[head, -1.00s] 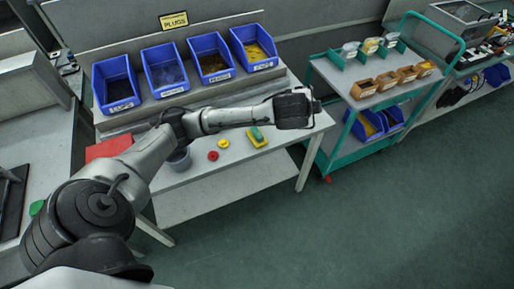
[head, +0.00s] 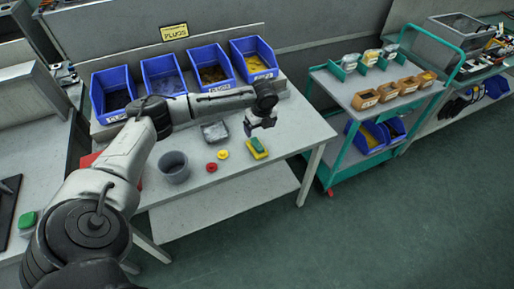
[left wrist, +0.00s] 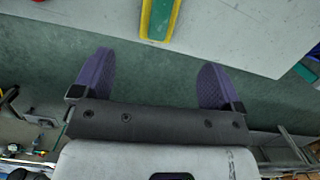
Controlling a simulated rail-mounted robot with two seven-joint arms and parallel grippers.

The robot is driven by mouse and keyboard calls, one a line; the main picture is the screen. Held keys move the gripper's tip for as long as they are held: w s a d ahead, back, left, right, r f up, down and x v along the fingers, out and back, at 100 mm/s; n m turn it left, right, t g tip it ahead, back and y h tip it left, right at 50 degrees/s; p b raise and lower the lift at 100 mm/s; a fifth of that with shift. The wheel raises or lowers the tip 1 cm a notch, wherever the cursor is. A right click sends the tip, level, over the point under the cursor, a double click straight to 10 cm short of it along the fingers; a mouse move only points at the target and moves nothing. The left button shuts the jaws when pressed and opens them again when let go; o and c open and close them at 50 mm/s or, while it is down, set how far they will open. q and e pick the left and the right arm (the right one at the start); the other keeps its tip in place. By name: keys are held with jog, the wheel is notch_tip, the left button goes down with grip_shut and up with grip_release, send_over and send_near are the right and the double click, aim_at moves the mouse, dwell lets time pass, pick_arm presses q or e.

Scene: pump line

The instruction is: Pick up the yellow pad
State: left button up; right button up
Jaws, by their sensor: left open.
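The yellow pad (head: 260,155) lies near the front edge of the grey table (head: 225,190), with a green piece on its top. In the left wrist view the yellow pad (left wrist: 146,20) shows at the top edge, partly cut off, with green along its middle. My left gripper (head: 262,127) points down just above and behind the pad, apart from it. In the left wrist view the left gripper's purple fingers (left wrist: 156,68) are spread with nothing between them. My right gripper is not in view.
A red ring (head: 211,167), a yellow ring (head: 223,154) and a grey cup (head: 173,167) are left of the pad. A grey tray (head: 214,132) lies behind. Blue bins (head: 161,76) line the table's back. A green cart (head: 325,172) stands right.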

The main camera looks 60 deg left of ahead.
aim_at(257, 143)
pick_arm(q)
jog(key=f, duration=0.2)
jog(key=f+b, duration=0.1)
jog(key=f, duration=0.2)
jog(key=a+f, duration=0.1)
jog(key=f, duration=0.2)
jog(key=shift+a+f+b, duration=0.1)
jog(key=shift+f+b, duration=0.05)
jog(key=shift+b, duration=0.15)
jog(key=shift+a+f+b, duration=0.2)
jog(key=shift+f+b, duration=0.05)
jog(key=shift+f, duration=0.6)
jog(key=shift+a+f+b, duration=0.15)
jog(key=shift+f+b, duration=0.15)
jog(key=shift+f, duration=0.6)
jog(key=shift+a+f+b, duration=0.2)
jog(key=shift+f+b, duration=0.05)
jog(key=shift+f, duration=0.6)
jog(key=c, duration=1)
